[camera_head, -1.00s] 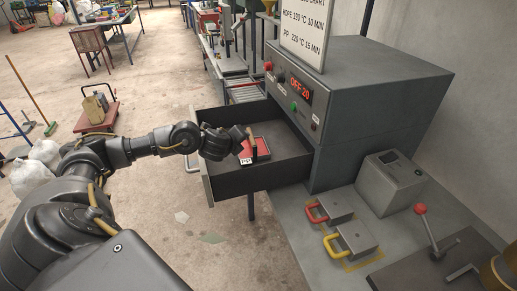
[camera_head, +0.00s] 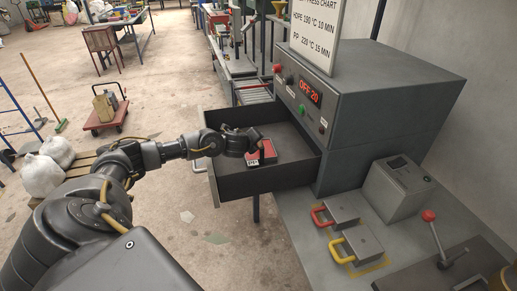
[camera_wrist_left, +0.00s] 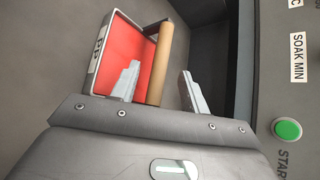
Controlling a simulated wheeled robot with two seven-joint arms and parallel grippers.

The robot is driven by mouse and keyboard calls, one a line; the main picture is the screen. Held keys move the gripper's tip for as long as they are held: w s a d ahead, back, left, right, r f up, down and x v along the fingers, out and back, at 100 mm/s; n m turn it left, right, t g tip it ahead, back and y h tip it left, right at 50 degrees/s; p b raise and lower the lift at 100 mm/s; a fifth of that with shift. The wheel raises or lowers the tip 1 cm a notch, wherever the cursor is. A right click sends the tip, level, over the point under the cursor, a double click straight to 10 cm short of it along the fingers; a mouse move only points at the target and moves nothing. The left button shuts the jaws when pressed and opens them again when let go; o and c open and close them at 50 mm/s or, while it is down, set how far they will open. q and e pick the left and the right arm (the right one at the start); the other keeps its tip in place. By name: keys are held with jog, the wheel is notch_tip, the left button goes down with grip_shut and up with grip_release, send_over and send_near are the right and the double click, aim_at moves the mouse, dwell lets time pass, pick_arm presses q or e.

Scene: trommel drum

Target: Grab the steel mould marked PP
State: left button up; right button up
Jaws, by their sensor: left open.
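The mould marked PP (camera_head: 264,154) lies in the pulled-out oven drawer (camera_head: 262,184). It has a red top, a steel edge with the PP label and a wooden bar handle. In the left wrist view the mould (camera_wrist_left: 126,50) is at upper left, with its wooden handle (camera_wrist_left: 161,62) running up the picture. My left gripper (camera_head: 258,142) is over the mould and partly hides it. In the wrist view this gripper (camera_wrist_left: 160,88) is open, with one finger on each side of the handle and a gap to the right finger. My right gripper is not in view.
The grey oven (camera_head: 365,90) stands right of the drawer. Its green start button (camera_wrist_left: 287,129) is close by in the wrist view. Red-handled (camera_head: 341,209) and yellow-handled (camera_head: 360,245) steel blocks lie on the bench below. The drawer floor around the mould looks clear.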

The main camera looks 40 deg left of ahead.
pick_arm(q)
jog(key=shift+x, duration=1.55)
jog(key=shift+s, duration=0.1)
jog(key=shift+c, duration=0.2)
grip_shut()
jog(key=shift+r, duration=0.1)
